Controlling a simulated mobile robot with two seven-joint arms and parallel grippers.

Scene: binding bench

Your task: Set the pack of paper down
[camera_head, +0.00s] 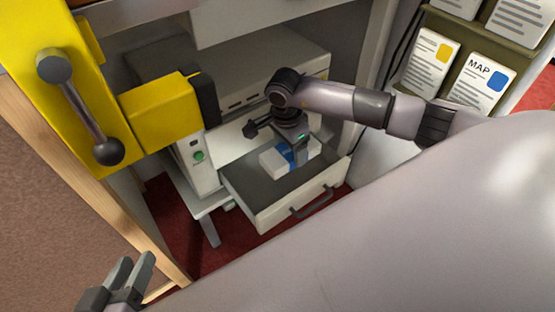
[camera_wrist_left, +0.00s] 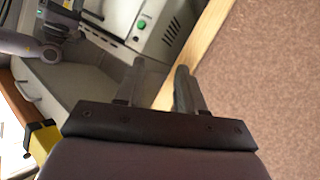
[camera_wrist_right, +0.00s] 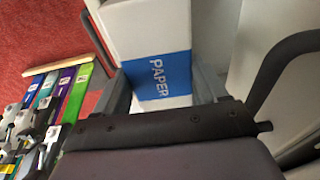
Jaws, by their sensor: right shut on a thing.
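The pack of paper (camera_head: 272,161) is white with a blue band. It shows in the right wrist view, where its blue band (camera_wrist_right: 158,76) reads PAPER. My right gripper (camera_head: 293,145) is shut on the pack across the band, with a finger on each side. The pack is over or in the open pull-out drawer (camera_head: 262,213) of the machine; I cannot tell whether it touches the drawer's bottom. My left gripper (camera_head: 130,272) is at the lower left of the head view, far from the pack. Its fingers stand apart and empty in the left wrist view (camera_wrist_left: 160,85).
A grey machine (camera_head: 198,165) with a green button stands behind the drawer. A yellow arm-like fixture with a dark lever (camera_head: 80,105) is at the upper left. A rack of printed cards (camera_head: 470,70) is at the upper right. A wooden edge (camera_head: 90,180) runs down the left.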

